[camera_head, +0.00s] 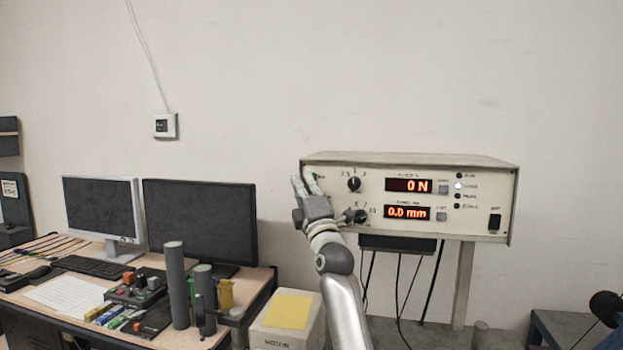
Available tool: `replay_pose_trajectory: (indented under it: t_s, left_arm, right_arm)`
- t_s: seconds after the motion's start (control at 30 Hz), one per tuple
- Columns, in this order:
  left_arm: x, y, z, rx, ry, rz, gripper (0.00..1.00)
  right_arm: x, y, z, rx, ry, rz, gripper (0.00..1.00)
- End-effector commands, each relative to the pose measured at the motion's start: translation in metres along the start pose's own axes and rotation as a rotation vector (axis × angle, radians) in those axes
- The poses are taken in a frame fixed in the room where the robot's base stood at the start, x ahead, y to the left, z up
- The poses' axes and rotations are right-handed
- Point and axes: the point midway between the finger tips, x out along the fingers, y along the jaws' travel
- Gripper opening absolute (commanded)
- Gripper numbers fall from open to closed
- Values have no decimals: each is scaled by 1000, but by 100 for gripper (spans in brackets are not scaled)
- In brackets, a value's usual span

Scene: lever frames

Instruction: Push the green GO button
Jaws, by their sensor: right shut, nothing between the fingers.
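A beige control box (480,190) with red digital displays is mounted in front of the wall, right of centre. A small green spot (316,177) shows at the upper left of its front panel and looks like the green GO button; it is mostly hidden by my gripper. My right gripper (304,181) is shut and empty, its fingertips pointing up at the panel's left edge, right by the green spot. I cannot tell whether they touch it. The upper display reads "0N" and the lower one "0.0 mm". My left gripper is not in view.
Two black knobs (354,184) sit just right of my gripper on the panel. A desk (55,310) with two monitors (200,222), a keyboard and grey cylinders (176,285) stands at left. A pale box (265,335) with a yellow top stands beside my arm.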

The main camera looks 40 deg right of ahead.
Motion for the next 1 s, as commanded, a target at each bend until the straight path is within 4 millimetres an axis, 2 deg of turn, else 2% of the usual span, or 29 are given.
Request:
replay_pose_trajectory:
  t_s: [1.0]
  left_arm:
    - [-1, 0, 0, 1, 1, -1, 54]
  right_arm:
    - [6, -4, 4, 0, 0, 0, 0]
